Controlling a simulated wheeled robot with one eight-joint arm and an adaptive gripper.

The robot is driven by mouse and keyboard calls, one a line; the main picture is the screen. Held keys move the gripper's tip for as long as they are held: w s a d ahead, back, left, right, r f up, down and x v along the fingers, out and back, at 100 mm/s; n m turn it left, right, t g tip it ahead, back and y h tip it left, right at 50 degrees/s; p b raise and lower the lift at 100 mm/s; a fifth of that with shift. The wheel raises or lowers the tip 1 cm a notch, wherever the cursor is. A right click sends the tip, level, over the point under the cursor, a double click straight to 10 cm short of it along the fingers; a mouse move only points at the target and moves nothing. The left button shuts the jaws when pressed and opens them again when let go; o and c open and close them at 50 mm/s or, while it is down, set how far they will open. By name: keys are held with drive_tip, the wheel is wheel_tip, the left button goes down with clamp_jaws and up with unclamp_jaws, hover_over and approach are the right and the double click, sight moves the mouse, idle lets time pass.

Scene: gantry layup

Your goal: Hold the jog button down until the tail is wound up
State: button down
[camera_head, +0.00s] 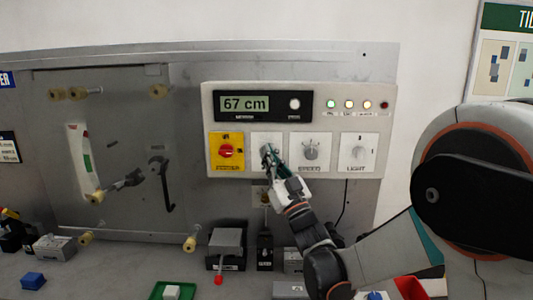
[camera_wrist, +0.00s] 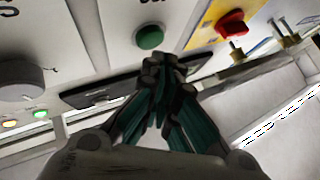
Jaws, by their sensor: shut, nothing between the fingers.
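The control panel (camera_head: 300,120) hangs on the grey wall plate, and its display (camera_head: 244,103) reads "67 cm". My gripper (camera_head: 268,153) is shut and empty, its tips at the white plate (camera_head: 258,138) between the yellow plate and a grey knob. In the wrist view a round green button (camera_wrist: 149,37) shows just beyond the tips of my gripper (camera_wrist: 164,66). In the head view my fingers hide that button. I cannot tell whether the tips touch it or whether it is pressed. I cannot make out the tail for certain.
A red knob on a yellow plate (camera_head: 226,151) sits close left of my gripper. A grey knob (camera_head: 311,151) and a light knob (camera_head: 357,152) are to the right. Indicator lamps (camera_head: 349,104) sit above. Grey boxes (camera_head: 228,240) and a green tray (camera_head: 158,292) stand below.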

drive_tip(key=shift+w, duration=0.3)
drive_tip(key=shift+w, duration=0.45)
idle(0.8)
idle(4.0)
drive_tip(key=shift+s, duration=0.9)
drive_tip(key=shift+s, duration=2.45)
